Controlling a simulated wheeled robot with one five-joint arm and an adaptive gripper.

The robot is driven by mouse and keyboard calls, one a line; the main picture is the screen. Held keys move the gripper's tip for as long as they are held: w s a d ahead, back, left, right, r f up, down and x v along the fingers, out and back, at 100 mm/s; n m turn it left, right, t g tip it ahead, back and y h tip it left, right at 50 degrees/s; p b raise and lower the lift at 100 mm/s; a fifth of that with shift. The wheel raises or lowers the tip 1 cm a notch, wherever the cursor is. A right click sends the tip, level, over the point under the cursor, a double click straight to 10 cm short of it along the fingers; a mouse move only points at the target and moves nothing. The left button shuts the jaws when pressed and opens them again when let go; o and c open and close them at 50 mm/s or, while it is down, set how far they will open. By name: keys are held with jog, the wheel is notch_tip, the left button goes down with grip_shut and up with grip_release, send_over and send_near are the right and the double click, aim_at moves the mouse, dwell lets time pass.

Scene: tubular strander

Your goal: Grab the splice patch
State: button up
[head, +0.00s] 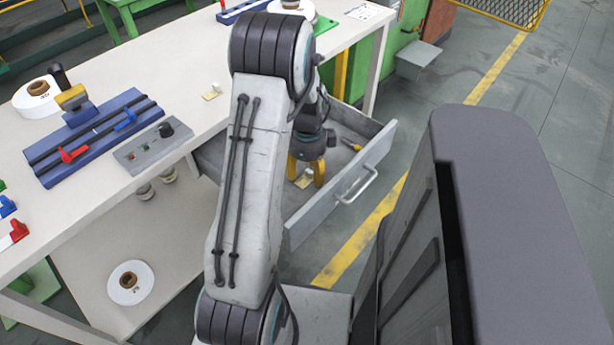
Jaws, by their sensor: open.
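A small cream splice patch (303,180) lies low in the open grey drawer, partly hidden by my gripper. My gripper (306,178) points down into the drawer with its yellow fingers apart, one on each side of the patch. I cannot tell whether the fingers touch it.
The drawer (340,190) is pulled out, its front wall and handle close to my gripper. A yellow-handled tool (353,170) lies inside. The tabletop holds a blue fixture (95,138), a grey control box (140,150) and a white roll (38,95).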

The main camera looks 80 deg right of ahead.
jog(key=c, duration=1.1)
